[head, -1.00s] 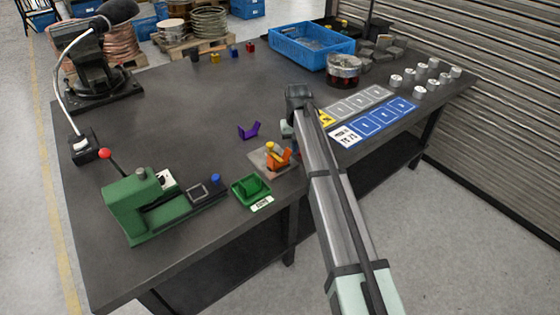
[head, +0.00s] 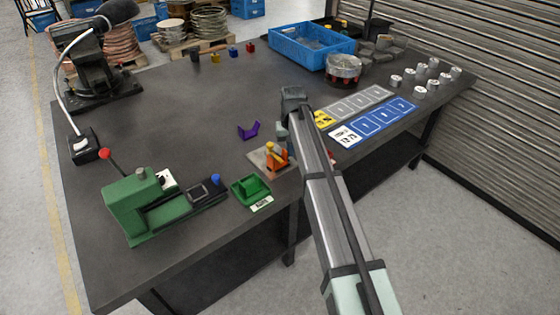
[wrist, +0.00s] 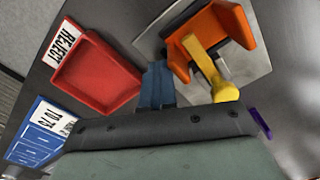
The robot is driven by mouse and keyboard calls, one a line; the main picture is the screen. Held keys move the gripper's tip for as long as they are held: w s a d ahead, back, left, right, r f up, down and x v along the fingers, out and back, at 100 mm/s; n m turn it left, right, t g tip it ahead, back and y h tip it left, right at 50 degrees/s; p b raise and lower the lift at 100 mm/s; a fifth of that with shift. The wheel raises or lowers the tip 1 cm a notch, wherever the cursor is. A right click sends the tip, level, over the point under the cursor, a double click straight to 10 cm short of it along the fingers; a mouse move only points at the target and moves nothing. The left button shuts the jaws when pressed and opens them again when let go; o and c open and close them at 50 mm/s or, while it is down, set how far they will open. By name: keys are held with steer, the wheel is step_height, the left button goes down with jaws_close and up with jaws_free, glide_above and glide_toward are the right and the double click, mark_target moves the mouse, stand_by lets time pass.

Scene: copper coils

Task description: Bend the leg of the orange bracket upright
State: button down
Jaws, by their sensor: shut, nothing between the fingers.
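The orange bracket (head: 281,160) sits on a light metal plate (head: 257,157) near the table's front edge. In the wrist view the bracket (wrist: 207,27) is a channel with two raised sides; its leg on the gripper side looks close to upright. A yellow clamp piece (wrist: 211,72) reaches into the bracket and partly covers it. My gripper (wrist: 158,72) is shut and empty, its blue-grey fingers just beside the bracket's near leg. I cannot tell whether they touch. In the head view my own arm hides most of the fingers.
A red REJECT tray (wrist: 88,75) lies beside the gripper, opposite the bracket. A green tray (head: 250,189) and a green press (head: 140,205) stand left of the bracket. A purple bracket (head: 248,131) lies behind it. The table's middle is clear.

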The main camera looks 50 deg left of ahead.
steer(key=shift+s, duration=0.25)
steer(key=shift+w, duration=0.2)
steer(key=shift+w, duration=0.4)
step_height(320, 180, up, 7)
stand_by(1.1)
steer(key=shift+w, duration=0.1)
